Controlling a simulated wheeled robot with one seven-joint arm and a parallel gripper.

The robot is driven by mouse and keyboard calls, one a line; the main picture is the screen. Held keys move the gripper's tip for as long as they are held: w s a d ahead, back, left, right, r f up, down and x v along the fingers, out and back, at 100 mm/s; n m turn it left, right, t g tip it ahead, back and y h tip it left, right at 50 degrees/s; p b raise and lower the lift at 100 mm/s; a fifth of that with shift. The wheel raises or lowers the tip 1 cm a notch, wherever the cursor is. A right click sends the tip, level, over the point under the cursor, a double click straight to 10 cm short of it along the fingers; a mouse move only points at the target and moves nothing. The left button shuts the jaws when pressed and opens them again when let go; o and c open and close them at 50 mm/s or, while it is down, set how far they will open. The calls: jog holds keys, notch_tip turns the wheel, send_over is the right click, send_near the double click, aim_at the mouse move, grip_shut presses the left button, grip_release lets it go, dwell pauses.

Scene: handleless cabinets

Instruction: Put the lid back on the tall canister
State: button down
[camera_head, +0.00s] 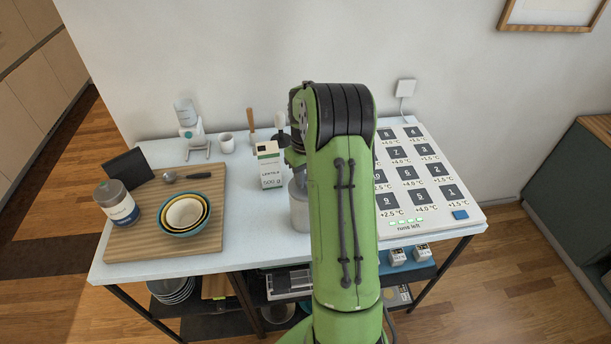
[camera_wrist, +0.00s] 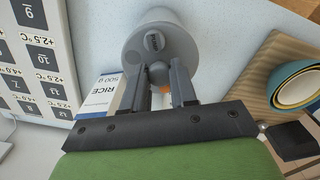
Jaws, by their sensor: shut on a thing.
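The tall canister (camera_head: 299,208) is a grey metal cylinder standing on the table, partly behind my arm in the head view. The wrist view shows its grey body (camera_wrist: 158,14) beyond a round grey lid (camera_wrist: 160,52) with a small dark mark on top. My gripper (camera_wrist: 160,70) is shut on a small grey part at the lid's near side, apparently its knob. The lid lines up with the canister in this view. I cannot tell whether it rests on the rim or is held just above. In the head view, my arm hides the gripper and lid.
A lentils carton (camera_head: 269,166) stands close to the canister's left. A wooden board (camera_head: 215,225) with nested bowls (camera_head: 186,214) and a jar (camera_head: 117,203) lies left. A panel of numbered tiles (camera_head: 420,180) fills the right. A rice carton (camera_wrist: 101,94) shows near the fingers.

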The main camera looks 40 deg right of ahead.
jog(key=c, duration=0.8)
grip_release()
jog(key=shift+o, duration=0.2)
jog(key=o, duration=0.4)
jog(key=shift+r+p, duration=2.05)
jog(key=shift+r, duration=0.55)
jog(key=shift+r+p, duration=0.6)
jog(key=shift+r, duration=0.4)
jog(key=shift+f, duration=0.1)
grip_shut()
